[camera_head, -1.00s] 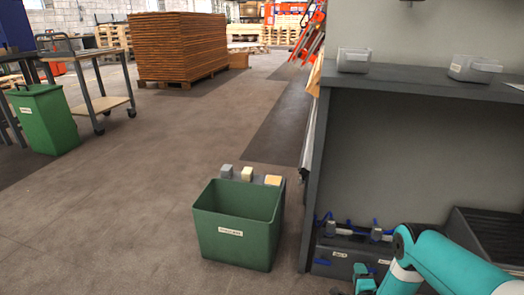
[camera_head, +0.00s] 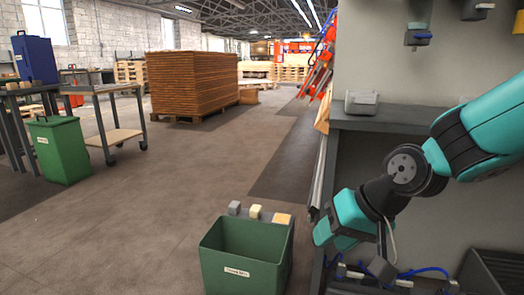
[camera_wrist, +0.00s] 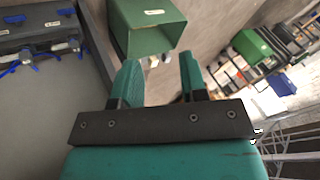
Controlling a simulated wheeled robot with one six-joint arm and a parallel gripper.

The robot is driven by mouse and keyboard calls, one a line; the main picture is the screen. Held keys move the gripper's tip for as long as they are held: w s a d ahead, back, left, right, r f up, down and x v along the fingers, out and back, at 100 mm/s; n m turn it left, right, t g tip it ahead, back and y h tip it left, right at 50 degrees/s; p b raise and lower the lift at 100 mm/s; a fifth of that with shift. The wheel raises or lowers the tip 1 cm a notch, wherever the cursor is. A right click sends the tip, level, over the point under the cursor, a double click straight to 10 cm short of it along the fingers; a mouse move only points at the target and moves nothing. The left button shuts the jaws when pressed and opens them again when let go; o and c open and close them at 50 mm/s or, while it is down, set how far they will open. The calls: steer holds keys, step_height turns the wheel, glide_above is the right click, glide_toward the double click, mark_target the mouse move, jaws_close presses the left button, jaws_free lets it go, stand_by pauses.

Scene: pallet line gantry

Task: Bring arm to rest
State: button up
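My arm shows at the right of the head view, raised in front of the grey workbench (camera_head: 395,122), with its wrist bent down toward the left. My gripper (camera_wrist: 158,60) shows in the wrist view with its two teal fingers apart and nothing between them. In the head view its end hangs by the bench's left edge, but the fingertips are hard to make out. A green bin (camera_head: 240,272) stands on the floor left of the bench. The bin also shows beyond the fingers in the wrist view (camera_wrist: 150,40), apart from them as far as I can tell.
A grey container (camera_head: 361,103) sits on the bench top. Dark trays with blue-handled items (camera_wrist: 40,50) are at the bench's lower level. A second green bin (camera_head: 60,150), a cart (camera_head: 115,137) and a stack of brown boards (camera_head: 190,85) stand farther left. The middle floor is clear.

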steer(key=s+d+r+n+g+h, duration=0.1)
steer(key=s+r+n+g, duration=0.15)
steer(key=s, duration=0.65)
steer(key=s+d+r+n+g, duration=0.1)
steer(key=s+r+n, duration=0.15)
steer(key=s, duration=0.65)
step_height(320, 180, up, 38)
steer(key=p, duration=3.8)
steer(key=shift+f+n, duration=0.15)
steer(key=shift+n, duration=0.15)
steer(key=shift+w+d, duration=0.1)
